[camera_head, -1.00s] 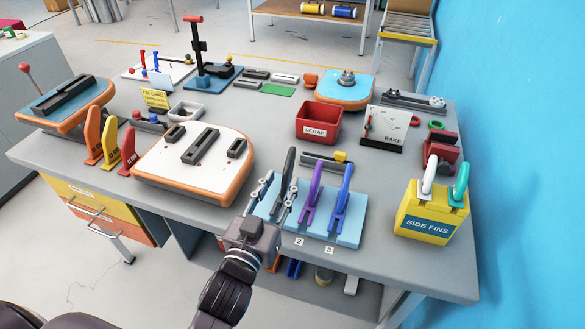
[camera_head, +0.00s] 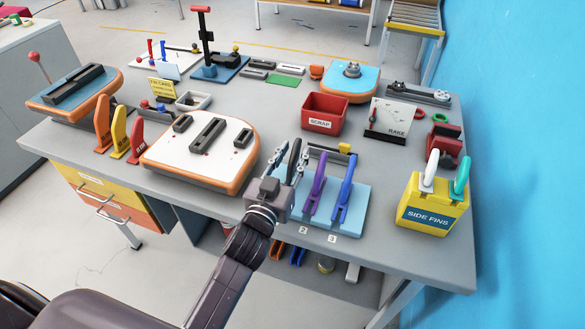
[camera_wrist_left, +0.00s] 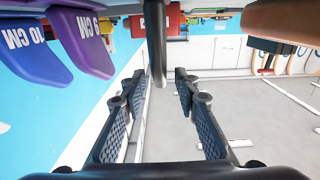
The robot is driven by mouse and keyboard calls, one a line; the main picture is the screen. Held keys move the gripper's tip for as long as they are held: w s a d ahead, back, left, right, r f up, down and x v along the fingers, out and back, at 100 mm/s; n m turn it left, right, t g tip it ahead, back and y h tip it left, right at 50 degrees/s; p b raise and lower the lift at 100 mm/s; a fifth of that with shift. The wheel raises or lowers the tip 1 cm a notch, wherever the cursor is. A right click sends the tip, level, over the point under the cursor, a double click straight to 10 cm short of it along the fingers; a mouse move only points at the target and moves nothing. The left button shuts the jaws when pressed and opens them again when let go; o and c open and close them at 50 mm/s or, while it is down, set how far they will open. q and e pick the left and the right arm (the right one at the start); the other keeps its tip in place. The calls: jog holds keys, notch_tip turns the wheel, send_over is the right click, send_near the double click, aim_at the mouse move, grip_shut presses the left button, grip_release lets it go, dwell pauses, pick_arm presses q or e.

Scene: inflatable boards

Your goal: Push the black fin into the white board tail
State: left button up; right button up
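The black fin (camera_head: 295,152) stands upright at the left end of the light-blue fin rack (camera_head: 351,220). My left gripper (camera_head: 291,163) is at the fin, with one finger on each side. In the left wrist view the fingers (camera_wrist_left: 157,108) are spread, and the dark fin (camera_wrist_left: 155,42) shows edge-on between and beyond them with gaps on both sides. The fin's lower part is hidden behind my gripper in the head view. The white board tail (camera_head: 180,152), with an orange rim and dark fin boxes, lies left of the rack. My right gripper is not in view.
A purple fin (camera_head: 316,186) and a blue fin (camera_head: 346,187) stand close to the right of my gripper. A yellow side-fins box (camera_head: 431,207) is further right, and a red scrap bin (camera_head: 323,115) is behind. Orange, yellow and red fins (camera_head: 119,130) stand at left.

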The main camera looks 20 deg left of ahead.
pick_arm(q)
grip_shut()
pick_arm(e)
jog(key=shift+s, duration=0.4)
